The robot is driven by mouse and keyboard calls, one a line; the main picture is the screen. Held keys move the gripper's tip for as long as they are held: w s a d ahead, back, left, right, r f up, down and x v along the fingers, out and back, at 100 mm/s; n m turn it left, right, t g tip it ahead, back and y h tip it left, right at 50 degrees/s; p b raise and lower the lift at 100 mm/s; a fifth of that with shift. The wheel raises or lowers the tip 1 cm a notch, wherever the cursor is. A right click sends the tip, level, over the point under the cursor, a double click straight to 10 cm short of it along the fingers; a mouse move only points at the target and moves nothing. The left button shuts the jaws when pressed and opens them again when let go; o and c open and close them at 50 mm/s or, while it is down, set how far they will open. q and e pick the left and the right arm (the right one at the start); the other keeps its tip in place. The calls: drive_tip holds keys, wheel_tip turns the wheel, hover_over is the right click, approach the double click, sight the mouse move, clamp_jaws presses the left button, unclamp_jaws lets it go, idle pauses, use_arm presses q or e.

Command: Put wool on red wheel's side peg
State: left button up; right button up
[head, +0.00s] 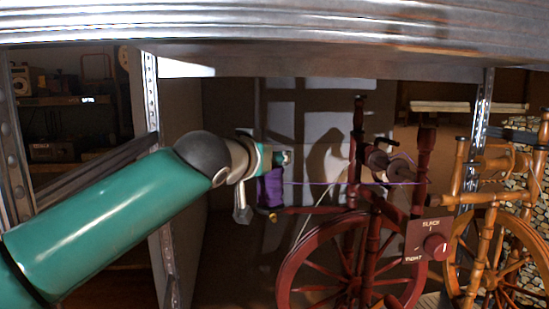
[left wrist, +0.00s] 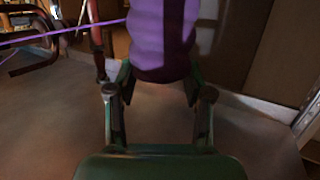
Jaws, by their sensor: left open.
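The purple wool (head: 270,188) hangs at my left gripper (head: 277,160) in the head view, left of the red spinning wheel (head: 291,265). A thin purple strand runs right from it to the wheel's spindle. In the left wrist view the wool (left wrist: 162,40) stands upright just beyond and between the fingers of my left gripper (left wrist: 158,78), which are spread apart. I cannot tell whether a finger touches it. A red bar with a brass-coloured tip (head: 272,215) sticks out leftward from the red wheel, just below the wool. My right gripper is not in view.
An orange-brown spinning wheel (head: 490,215) stands close on the right. A metal shelf edge (head: 270,28) crosses the top, with metal posts at left and right. Shelves with equipment stand far left.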

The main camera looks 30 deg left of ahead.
use_arm(q)
drive_tip(key=v, duration=1.1)
drive_tip(key=shift+s, duration=0.35)
